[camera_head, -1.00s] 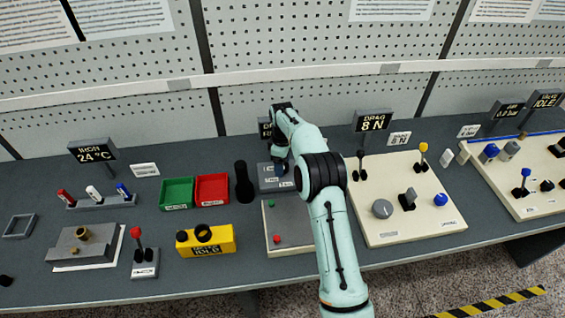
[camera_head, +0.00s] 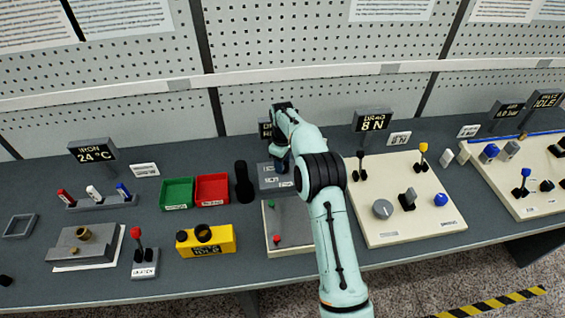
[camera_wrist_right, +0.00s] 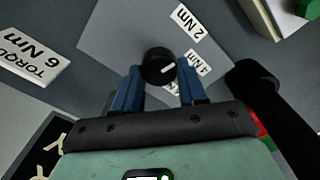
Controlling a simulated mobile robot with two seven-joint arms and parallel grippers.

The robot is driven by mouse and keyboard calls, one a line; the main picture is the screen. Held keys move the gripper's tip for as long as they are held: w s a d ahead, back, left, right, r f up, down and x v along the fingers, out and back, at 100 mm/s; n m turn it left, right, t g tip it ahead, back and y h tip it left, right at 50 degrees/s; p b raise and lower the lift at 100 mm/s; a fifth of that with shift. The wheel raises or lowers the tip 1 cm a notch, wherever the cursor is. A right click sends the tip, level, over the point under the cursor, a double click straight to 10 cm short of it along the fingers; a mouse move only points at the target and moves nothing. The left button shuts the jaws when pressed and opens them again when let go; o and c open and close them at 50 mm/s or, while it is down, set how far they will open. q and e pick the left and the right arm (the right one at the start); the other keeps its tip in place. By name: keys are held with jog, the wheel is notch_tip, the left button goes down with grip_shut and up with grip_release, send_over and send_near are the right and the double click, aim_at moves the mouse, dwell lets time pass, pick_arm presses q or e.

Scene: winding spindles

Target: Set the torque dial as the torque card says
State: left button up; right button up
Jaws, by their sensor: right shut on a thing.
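The torque dial (camera_wrist_right: 157,67) is a black round knob with a white pointer mark on a grey plate (camera_wrist_right: 110,35). My right gripper (camera_wrist_right: 157,88) is shut on it, with one blue finger on each side. The pointer aims roughly at the 4 Nm label (camera_wrist_right: 198,62). A 2 Nm label (camera_wrist_right: 187,22) lies on one side of it, and another label is partly hidden by a finger. The torque card (camera_wrist_right: 32,55) beside the plate appears to read 6 Nm. In the head view my right gripper (camera_head: 281,168) is at the grey box, and my arm hides the card. My left gripper is out of view.
A black cylinder (camera_head: 243,181) stands close left of the dial box, with red (camera_head: 212,189) and green (camera_head: 177,192) bins beyond. A panel with small buttons (camera_head: 284,225) lies in front. The drag panel (camera_head: 425,215) is to the right. A sign behind is partly hidden by my arm.

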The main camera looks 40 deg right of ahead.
jog(key=m, duration=0.5)
jog(key=shift+d+m, duration=0.1)
jog(key=shift+m, duration=0.2)
jog(key=m, duration=0.5)
jog(key=shift+d, duration=0.1)
jog(key=m, duration=0.5)
jog(key=shift+m, duration=0.4)
jog(key=m, duration=0.4)
jog(key=shift+s+d+m, duration=0.1)
jog(key=shift+s+m, duration=0.05)
jog(key=shift+m, duration=0.55)
jog(key=o, duration=1.1)
jog(key=shift+c, duration=0.2)
notch_tip(320, 180, up, 13)
jog(key=shift+r, duration=0.2)
